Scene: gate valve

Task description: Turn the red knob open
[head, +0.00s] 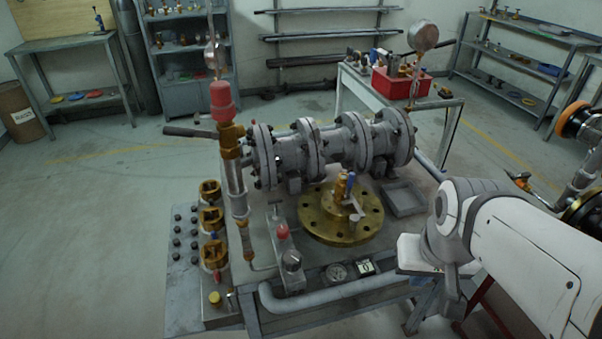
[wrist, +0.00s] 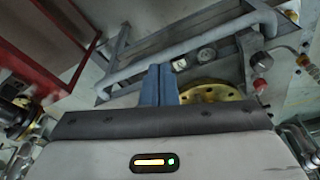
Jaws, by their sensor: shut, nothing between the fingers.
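A small red knob (head: 282,231) sits on a grey valve block on the front part of the work table, left of the brass flange. The red knob also shows small at the right of the wrist view (wrist: 260,86). A larger red cap (head: 222,100) tops the upright valve at the table's left, so two red parts are in view. My gripper (wrist: 158,72) shows its blue fingers pressed together, with nothing between them. It is apart from the red knob. In the head view my arm is at the right, and the fingertips are not clearly visible there.
The brass flange (head: 341,218) with upright fittings stands between my arm and the red knob. A grey front pipe (head: 335,297) and a dial gauge (head: 337,272) line the near edge. Flanged grey piping (head: 330,148) crosses behind. An empty grey tray (head: 404,199) lies at right.

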